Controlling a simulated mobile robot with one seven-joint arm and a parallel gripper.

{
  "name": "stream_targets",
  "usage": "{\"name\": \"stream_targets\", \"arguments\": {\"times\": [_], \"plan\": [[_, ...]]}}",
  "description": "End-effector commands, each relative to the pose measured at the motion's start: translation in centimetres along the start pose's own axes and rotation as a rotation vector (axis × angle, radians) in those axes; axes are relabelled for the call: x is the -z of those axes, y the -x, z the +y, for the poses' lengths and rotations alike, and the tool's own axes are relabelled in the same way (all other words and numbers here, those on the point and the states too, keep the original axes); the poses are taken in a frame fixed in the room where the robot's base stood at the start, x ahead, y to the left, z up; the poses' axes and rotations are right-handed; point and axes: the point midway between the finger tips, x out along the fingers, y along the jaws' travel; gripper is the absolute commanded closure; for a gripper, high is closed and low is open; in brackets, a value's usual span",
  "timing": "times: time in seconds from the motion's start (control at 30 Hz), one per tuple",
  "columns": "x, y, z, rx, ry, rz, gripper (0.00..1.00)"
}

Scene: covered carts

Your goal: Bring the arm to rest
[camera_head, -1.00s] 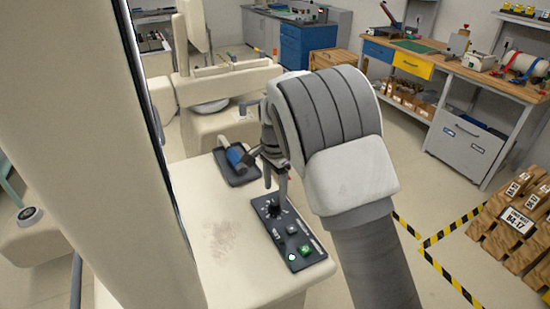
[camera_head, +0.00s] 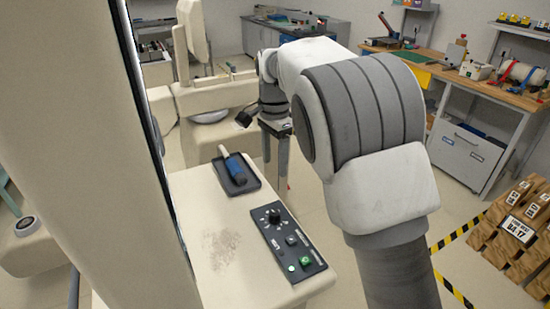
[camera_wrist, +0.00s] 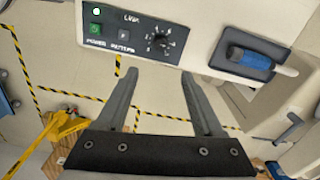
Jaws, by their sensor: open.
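My gripper (camera_head: 275,165) hangs fingers down at the far right side of the cream cart, beyond its edge in the head view. In the wrist view my gripper (camera_wrist: 160,76) has its two grey fingers spread, with nothing between them but floor behind. The dark control panel (camera_head: 288,241) lies on the cart top, left of my arm. It also shows in the wrist view (camera_wrist: 190,38), beyond the fingertips, with a dial, a green button and a lit lamp.
A dark tray (camera_head: 245,184) holds a blue-handled tool (camera_head: 235,167) on the cart top (camera_head: 215,275). Another cream cart (camera_head: 215,100) stands behind. A workbench (camera_head: 480,85) and wooden racks (camera_head: 510,225) are at the right. Striped tape marks the floor.

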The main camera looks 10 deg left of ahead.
Motion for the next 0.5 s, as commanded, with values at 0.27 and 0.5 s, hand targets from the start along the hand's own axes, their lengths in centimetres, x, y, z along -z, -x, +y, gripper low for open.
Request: {"name": "stream_targets", "arguments": {"times": [0.27, 0.5], "plan": [[1.6, 2.5, 2.9, 0.043, 0.037, -0.004, 0.31], [3.3, 6.5, 9.3, 0.126, 0.145, 0.013, 0.31]]}}
